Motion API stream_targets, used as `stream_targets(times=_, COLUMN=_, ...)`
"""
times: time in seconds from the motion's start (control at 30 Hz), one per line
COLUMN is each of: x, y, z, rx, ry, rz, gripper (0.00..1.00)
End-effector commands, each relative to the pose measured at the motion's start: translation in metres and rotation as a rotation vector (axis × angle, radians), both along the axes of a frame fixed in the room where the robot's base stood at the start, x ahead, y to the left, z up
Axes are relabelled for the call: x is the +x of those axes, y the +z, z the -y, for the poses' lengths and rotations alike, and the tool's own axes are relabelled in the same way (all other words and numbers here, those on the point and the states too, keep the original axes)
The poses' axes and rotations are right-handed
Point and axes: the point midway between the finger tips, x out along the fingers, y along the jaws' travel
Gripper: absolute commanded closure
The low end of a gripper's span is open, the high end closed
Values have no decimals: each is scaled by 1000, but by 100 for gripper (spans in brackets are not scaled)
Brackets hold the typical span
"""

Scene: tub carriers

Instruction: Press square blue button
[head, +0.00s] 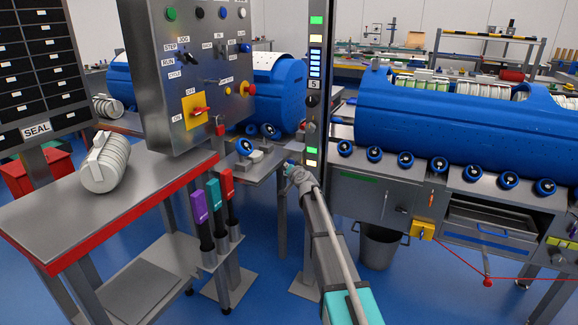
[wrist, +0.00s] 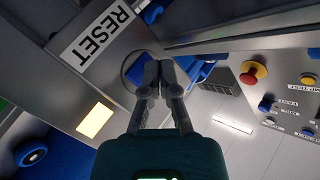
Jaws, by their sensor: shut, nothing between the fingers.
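My gripper (wrist: 153,84) is shut and empty, its two fingers together. In the wrist view its tips are in front of a round dark collar beside a white RESET label (wrist: 97,33) on a metal face. I cannot tell whether the tips touch anything. In the head view my gripper (head: 293,170) is at the lower part of the metal post (head: 318,140), below its lit indicators.
A grey control box (head: 185,90) with knobs and a red-on-yellow switch (head: 197,111) hangs left of the post. A red-edged table (head: 60,210) stands at left. A large blue drum (head: 450,120) lies on rollers at right. Purple, teal and red handles (head: 213,192) stand near my arm.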

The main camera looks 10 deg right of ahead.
Motion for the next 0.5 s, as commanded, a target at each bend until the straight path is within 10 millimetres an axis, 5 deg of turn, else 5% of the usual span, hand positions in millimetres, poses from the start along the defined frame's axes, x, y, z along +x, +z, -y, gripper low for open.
stream_targets(times=0.5, x=5, y=0, z=4, rx=0, ry=0, rz=0, gripper=100)
